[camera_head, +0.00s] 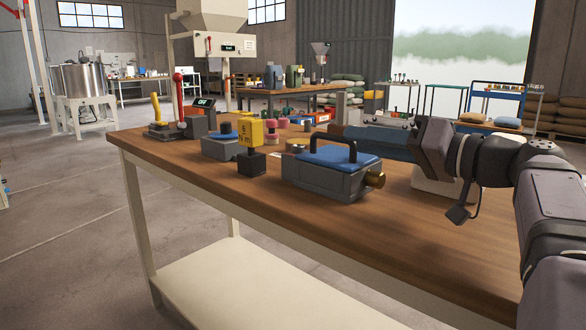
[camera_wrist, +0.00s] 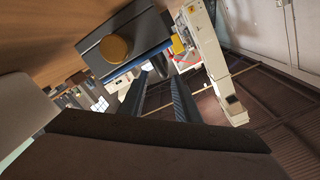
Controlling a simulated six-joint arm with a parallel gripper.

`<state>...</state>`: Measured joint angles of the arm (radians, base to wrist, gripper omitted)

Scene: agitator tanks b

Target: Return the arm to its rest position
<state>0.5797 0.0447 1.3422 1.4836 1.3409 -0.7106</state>
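My gripper (camera_head: 345,133) is at the end of my arm, which reaches in from the right over the wooden bench (camera_head: 440,228). The grey box's end and brass knob (camera_wrist: 116,47) show beyond the fingers, at upper left. The fingertips are hard to make out in the head view.
A white object (camera_head: 440,186) sits beneath my arm. The bench's front right is clear.

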